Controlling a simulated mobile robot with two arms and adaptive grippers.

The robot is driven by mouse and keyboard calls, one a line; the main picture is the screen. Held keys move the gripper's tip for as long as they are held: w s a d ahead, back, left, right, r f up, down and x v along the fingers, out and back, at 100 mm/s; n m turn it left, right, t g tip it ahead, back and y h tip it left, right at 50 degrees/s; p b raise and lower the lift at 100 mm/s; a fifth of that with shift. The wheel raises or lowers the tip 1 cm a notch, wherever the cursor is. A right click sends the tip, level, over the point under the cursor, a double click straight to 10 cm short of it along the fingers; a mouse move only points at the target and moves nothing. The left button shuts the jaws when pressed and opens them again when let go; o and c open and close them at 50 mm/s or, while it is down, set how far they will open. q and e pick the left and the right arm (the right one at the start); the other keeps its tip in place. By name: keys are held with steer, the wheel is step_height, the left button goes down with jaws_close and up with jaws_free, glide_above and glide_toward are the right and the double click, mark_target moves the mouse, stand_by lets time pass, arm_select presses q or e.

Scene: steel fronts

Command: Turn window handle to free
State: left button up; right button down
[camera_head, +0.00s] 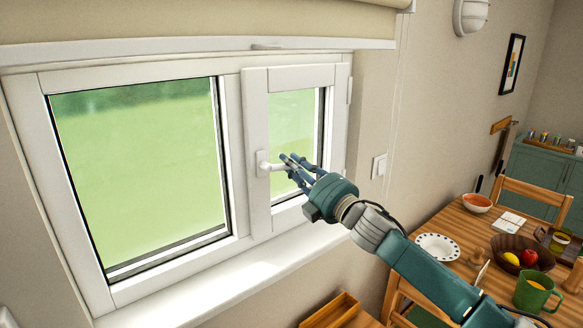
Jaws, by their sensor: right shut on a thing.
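The white window handle (269,167) sits on the left side of the frame of the narrow right sash (256,108). The handle's lever points to the right, about level. The sash appears shut in the window frame. My right gripper (286,166) reaches in from the lower right and is shut on the lever's outer end. Its blue-grey fingers hide that end. My left gripper is not in view.
A large window pane (140,170) lies to the left, with a white sill (215,285) below. A rolled blind (200,20) hangs above. At right, a wooden table (455,245) holds a plate, bowls and a green mug (535,291).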

steer(key=shift+r+n+y+p, duration=0.2)
steer(key=shift+r+n, duration=0.1)
steer(key=shift+n, duration=0.35)
steer(key=shift+r+n+y+p, duration=0.15)
steer(key=shift+r+n, duration=0.1)
steer(key=shift+n, duration=0.4)
steer(key=c, duration=1.6)
jaws_free()
steer(key=shift+r, duration=0.1)
steer(key=shift+s+d, duration=0.1)
steer(key=shift+d, duration=0.05)
steer(key=v, duration=1.1)
steer(key=shift+s+d, duration=0.25)
